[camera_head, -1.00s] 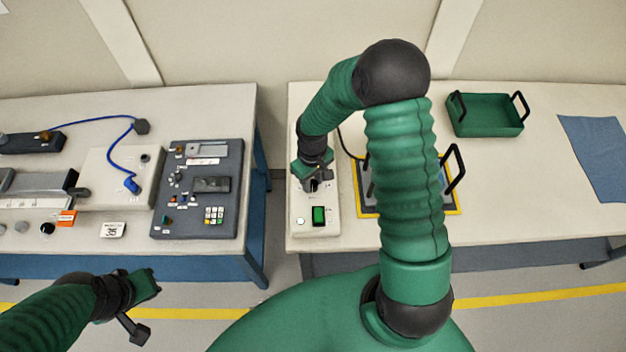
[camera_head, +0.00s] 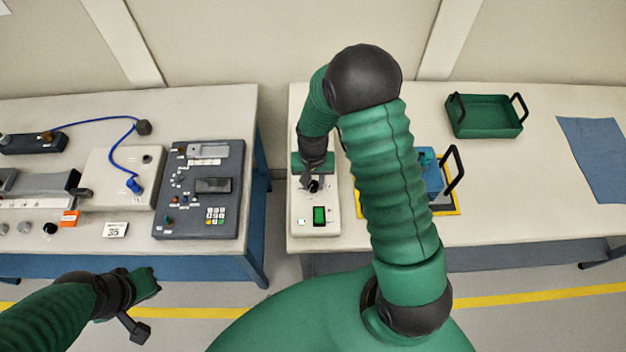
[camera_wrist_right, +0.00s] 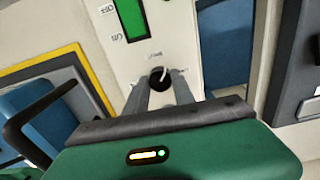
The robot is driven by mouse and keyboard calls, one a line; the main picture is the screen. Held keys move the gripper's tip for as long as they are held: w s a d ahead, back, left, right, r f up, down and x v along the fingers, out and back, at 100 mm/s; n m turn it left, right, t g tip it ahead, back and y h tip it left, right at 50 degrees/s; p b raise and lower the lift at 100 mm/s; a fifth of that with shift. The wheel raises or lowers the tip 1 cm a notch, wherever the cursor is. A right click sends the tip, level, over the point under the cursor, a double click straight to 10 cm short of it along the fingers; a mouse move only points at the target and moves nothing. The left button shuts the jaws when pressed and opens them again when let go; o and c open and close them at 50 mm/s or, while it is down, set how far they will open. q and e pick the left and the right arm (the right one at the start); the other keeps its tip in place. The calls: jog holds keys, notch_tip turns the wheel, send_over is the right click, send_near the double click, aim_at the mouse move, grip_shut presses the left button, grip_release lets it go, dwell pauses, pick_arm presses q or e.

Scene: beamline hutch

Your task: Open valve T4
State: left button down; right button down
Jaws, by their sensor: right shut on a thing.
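A white panel box (camera_head: 330,229) stands at the left end of the right table, with a green-lit switch (camera_head: 319,215) on its front part. A small black knob (camera_head: 314,186) sits behind the switch; in the right wrist view the knob (camera_wrist_right: 157,77) has a pale pointer line. My right gripper (camera_wrist_right: 160,84) is shut on this knob, one grey finger on each side; it also shows from above in the head view (camera_head: 309,180). The knob's label is too small to read, so I cannot confirm T4. My left gripper (camera_head: 138,315) hangs empty in front of the left table; its opening is unclear.
A dark keypad console (camera_head: 200,224) and a white box with a blue cable (camera_head: 117,160) are on the left table. A yellow-edged tray (camera_head: 447,210) with a black handle lies right of the panel. A green bin (camera_head: 484,117) and a blue cloth (camera_head: 597,150) are farther right.

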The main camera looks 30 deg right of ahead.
aim_at(312, 184)
jog(key=m+p, duration=0.1)
jog(key=m, duration=0.3)
jog(key=shift+m, duration=0.4)
jog(key=m+p, duration=0.2)
jog(key=m, duration=0.3)
jog(key=shift+m, duration=0.3)
jog(key=c, duration=1.1)
grip_release()
jog(key=shift+o, duration=0.2)
notch_tip(312, 184, up, 17)
jog(key=shift+f, duration=0.15)
